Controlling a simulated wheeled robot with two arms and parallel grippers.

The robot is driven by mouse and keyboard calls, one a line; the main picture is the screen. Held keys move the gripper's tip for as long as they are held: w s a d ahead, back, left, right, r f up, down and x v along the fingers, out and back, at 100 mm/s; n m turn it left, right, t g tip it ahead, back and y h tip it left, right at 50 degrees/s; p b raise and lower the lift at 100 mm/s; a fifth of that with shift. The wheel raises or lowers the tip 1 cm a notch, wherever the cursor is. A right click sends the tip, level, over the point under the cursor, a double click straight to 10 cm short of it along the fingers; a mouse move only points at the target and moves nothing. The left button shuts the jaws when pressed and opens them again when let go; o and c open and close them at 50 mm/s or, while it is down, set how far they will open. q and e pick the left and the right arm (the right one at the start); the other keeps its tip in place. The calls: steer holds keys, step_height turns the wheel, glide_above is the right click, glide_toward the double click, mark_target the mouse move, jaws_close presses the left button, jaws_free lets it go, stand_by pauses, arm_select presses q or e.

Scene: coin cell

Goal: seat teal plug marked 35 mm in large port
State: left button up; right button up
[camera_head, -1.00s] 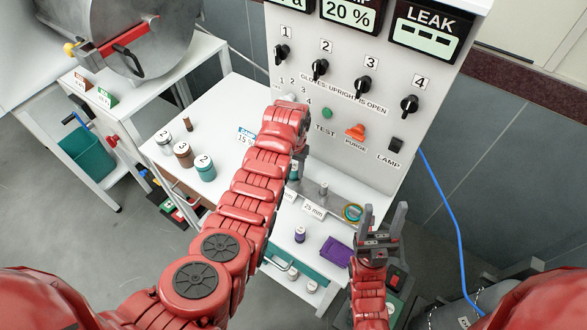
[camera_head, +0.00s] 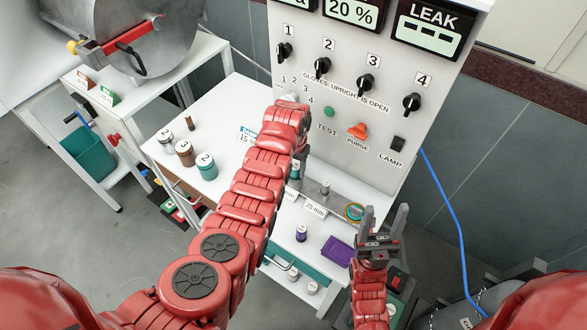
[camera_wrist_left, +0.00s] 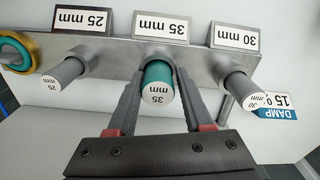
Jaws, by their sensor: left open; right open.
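The teal plug marked 35 mm (camera_wrist_left: 158,82) sits at the middle place of a metal rack, under the 35 mm label, in the left wrist view. In the head view it shows as a small teal piece (camera_head: 294,172), partly hidden by my left arm. My left gripper (camera_wrist_left: 160,74) is open, with one finger on each side of the plug; I cannot tell whether they touch it. My right gripper (camera_head: 386,212) is open and empty, fingers up, right of the rack. I cannot make out which feature is the large port.
Grey plugs marked 25 (camera_wrist_left: 62,74) and 30 (camera_wrist_left: 240,86) flank the teal one. A gold and teal ring (camera_head: 354,212) is at the rack's right end. Several numbered jars (camera_head: 205,166) stand on the white table. A purple cloth (camera_head: 337,250) lies in front. The panel (camera_head: 345,140) rises behind.

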mark_target(296, 167)
arm_select(q)
steer(key=shift+s+d+f+g, duration=0.1)
steer(key=shift+s+f+g, duration=0.2)
steer(key=shift+s+f, duration=0.7)
steer(key=shift+r+p, duration=0.45)
steer(key=shift+p, duration=0.1)
steer(key=r, duration=0.1)
steer(key=w+r+b, duration=0.1)
steer(key=r, duration=0.1)
steer(key=r+b, duration=0.1)
steer(key=r, duration=0.1)
steer(key=shift+w+d+r, duration=0.1)
steer(key=shift+w+d, duration=0.05)
steer(key=shift+w, duration=0.2)
step_height(296, 167, up, 7)
steer(key=p, duration=0.2)
steer(key=shift+p, duration=0.4)
steer(key=shift+r+p, duration=0.45)
steer(key=shift+r, duration=0.15)
steer(key=shift+w, duration=0.15)
